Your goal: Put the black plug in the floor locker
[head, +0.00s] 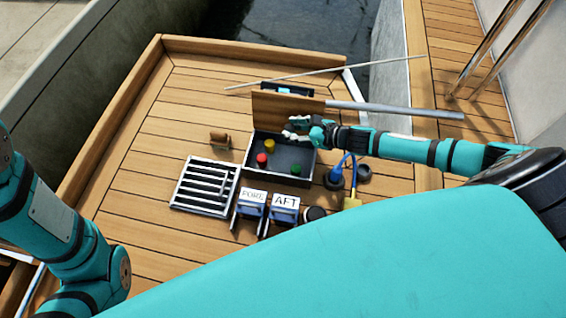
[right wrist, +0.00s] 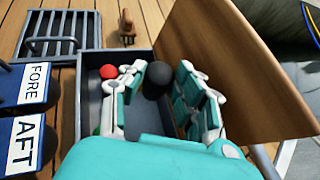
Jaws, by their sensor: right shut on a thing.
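The floor locker (head: 250,158) is a grey box set in the deck, with its wooden lid (head: 275,115) standing open behind it. Red, yellow and green pieces lie in it. My right gripper (head: 294,131) is over the locker's right back part. In the right wrist view the black plug (right wrist: 156,79) shows as a dark round shape between its fingers, and the gripper is shut on it. The grey locker wall (right wrist: 95,105) and red piece (right wrist: 108,71) also show there. In the head view the fingers hide the plug. My left gripper is out of view.
A slatted grating (head: 204,186) lies left of the locker. Blocks labelled FORE (head: 252,197) and AFT (head: 285,203), and a black cylinder (head: 314,213), stand in front. A blue connector (head: 335,177) is at right. A grey pole (head: 395,110) extends right of the lid.

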